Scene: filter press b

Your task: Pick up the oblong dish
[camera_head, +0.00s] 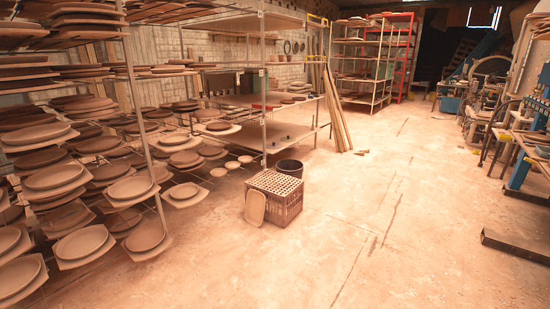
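A tan oblong dish (255,208) with rounded corners stands on edge on the floor. It leans against the left part of the front side of a brown perforated crate (283,205). The dish's face is turned toward me and is unobstructed. Neither of my grippers shows in the head view, so their state and their place relative to the dish are hidden.
A dark bucket (290,168) stands behind the crate. A rack full of round plates (92,241) fills the left side. Metal shelving (264,90) and leaning planks (337,118) stand behind. Machines (530,145) and a dark beam (515,248) are at right. The central floor (370,225) is clear.

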